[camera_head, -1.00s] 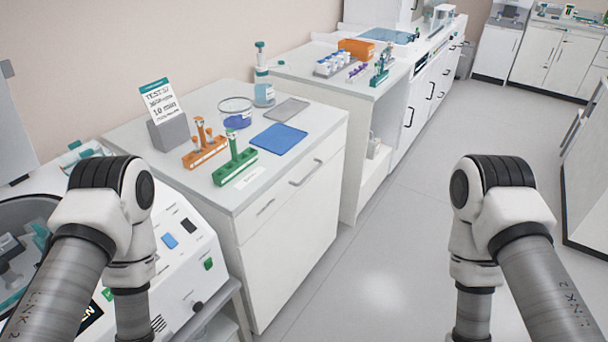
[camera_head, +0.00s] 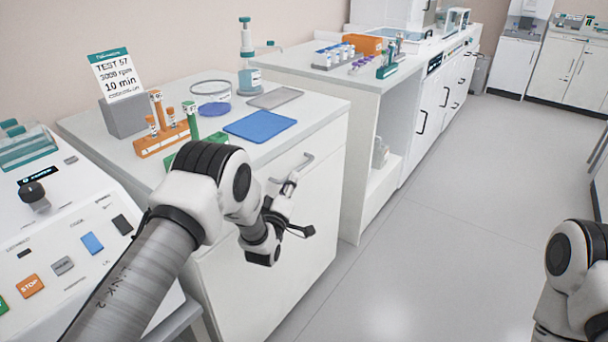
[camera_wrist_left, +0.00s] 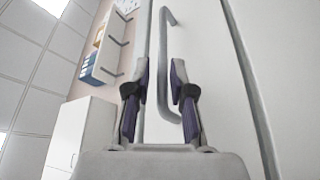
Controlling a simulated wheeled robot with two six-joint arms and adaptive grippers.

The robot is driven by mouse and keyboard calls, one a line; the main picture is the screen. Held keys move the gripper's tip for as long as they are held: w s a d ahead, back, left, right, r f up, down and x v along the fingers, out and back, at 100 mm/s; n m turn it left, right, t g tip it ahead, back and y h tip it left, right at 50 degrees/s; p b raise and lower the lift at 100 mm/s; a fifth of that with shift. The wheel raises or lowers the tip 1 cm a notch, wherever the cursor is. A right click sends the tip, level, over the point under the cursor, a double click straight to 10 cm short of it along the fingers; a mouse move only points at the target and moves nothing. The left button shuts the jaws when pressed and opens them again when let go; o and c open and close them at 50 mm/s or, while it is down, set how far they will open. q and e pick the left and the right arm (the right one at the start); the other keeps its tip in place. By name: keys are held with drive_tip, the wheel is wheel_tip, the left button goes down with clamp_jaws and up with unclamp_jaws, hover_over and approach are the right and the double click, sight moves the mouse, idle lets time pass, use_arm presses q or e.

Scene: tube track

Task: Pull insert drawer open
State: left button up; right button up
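The drawer front (camera_head: 328,152) is a white panel at the top of the white cabinet under the counter, and it looks flush with the cabinet. Its grey bar handle (camera_head: 307,158) shows in the head view, and in the wrist view the handle (camera_wrist_left: 164,55) runs up and down just beyond the fingers. My left gripper (camera_head: 291,178) is at the handle. My right gripper is out of view.
On the counter (camera_head: 322,110) stand a blue mat (camera_head: 260,126), a grey tray (camera_head: 275,98), an orange tube rack (camera_head: 160,140) and a bottle (camera_head: 248,75). A machine with buttons (camera_head: 60,235) is at left. The floor (camera_head: 430,220) right of the cabinet is clear.

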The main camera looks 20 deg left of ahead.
sight(296, 170)
use_arm(q)
drive_tip(key=x, duration=0.5)
drive_tip(key=shift+f, duration=0.3)
drive_tip(key=shift+s+r, duration=0.1)
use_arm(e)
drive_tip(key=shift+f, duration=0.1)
use_arm(q)
clamp_jaws()
